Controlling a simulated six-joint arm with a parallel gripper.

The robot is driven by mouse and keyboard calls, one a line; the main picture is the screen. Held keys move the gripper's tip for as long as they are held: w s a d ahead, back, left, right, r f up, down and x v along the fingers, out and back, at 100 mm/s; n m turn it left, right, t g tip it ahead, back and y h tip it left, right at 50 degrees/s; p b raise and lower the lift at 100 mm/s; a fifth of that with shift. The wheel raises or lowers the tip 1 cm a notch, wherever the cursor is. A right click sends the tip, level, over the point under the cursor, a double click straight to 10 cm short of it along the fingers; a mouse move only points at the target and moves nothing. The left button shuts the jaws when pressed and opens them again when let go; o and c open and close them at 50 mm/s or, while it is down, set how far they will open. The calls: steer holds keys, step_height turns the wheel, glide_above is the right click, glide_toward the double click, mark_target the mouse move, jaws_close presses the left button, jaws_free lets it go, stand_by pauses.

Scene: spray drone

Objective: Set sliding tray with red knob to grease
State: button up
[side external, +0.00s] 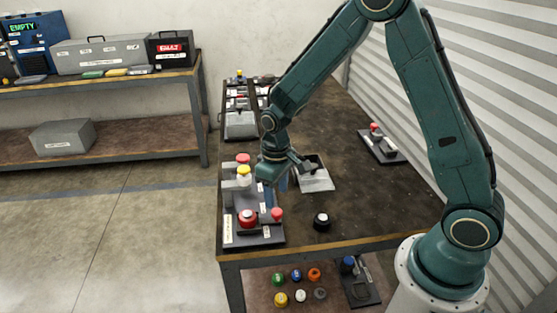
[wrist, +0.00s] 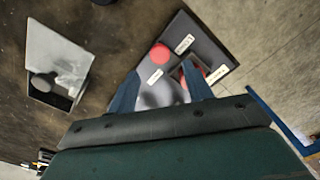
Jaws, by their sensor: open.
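Several red knobs show in the side view, and I cannot tell which belongs to the sliding tray. A red knob (side external: 277,213) is at the right front of a dark labelled panel (side external: 270,237) at the table's near left corner. Another red knob (side external: 243,159) and a yellow knob (side external: 244,171) stand farther back. My gripper (side external: 284,184) is open and empty above the panel's right side, pointing down. In the wrist view, a red knob (wrist: 159,54) lies beyond my open fingers (wrist: 162,92). Label words are unreadable.
An open grey metal box (side external: 316,183) stands just right of my gripper. A dark plate with a red knob (side external: 374,127) lies at the right. The table's middle back is clear.

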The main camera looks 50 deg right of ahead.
mark_target(276, 211)
steer(key=shift+f, duration=2.8)
steer(key=shift+c, duration=0.4)
jaws_close()
